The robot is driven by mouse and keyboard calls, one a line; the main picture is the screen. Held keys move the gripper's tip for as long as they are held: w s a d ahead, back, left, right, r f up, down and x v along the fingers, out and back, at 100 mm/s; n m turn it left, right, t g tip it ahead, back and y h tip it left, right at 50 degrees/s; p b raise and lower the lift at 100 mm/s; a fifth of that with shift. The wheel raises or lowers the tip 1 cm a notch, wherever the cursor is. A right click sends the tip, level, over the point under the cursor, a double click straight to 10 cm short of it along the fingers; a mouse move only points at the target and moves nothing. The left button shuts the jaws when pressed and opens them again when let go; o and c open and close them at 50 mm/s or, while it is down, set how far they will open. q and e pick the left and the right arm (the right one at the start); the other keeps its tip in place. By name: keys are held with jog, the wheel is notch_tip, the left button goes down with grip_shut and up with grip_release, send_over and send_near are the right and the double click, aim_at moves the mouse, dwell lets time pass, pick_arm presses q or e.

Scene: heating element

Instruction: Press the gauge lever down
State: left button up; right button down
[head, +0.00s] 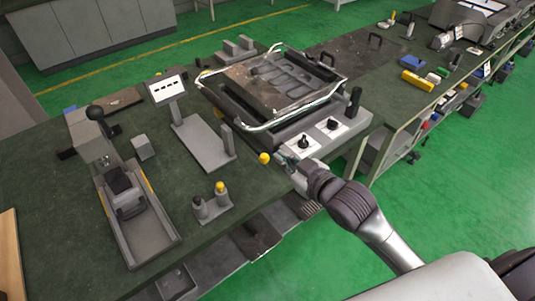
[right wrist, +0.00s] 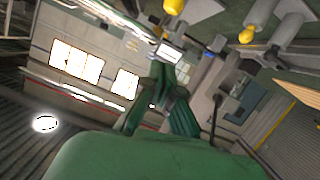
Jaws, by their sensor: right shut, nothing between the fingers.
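My right gripper (head: 285,160) is shut and empty at the front edge of the bench, just right of a yellow ball knob (head: 264,158). Its shut green fingers also show in the right wrist view (right wrist: 166,68). The knob sits by the front of the heating unit (head: 330,141); a small gap seems to separate it from the fingertips. A black ball-topped lever (head: 95,113) stands upright on a grey fixture at the left. No lever is labelled as the gauge lever, so I cannot tell which it is. My left gripper is out of view.
The heating unit has a metal-framed tray (head: 270,82), two black dials and a black upright handle (head: 353,101). A grey stand with a white panel (head: 166,88) and two posts, one yellow-topped (head: 220,187), stand left of the gripper.

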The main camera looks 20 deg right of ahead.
jog(key=w+a+f+p, duration=0.1)
jog(key=w+f, duration=0.5)
jog(key=w, duration=0.1)
jog(key=shift+w+a+f+p, duration=0.15)
jog(key=shift+w+a+p, duration=0.15)
jog(key=shift+w+p, duration=0.1)
jog(key=shift+s+f, duration=0.1)
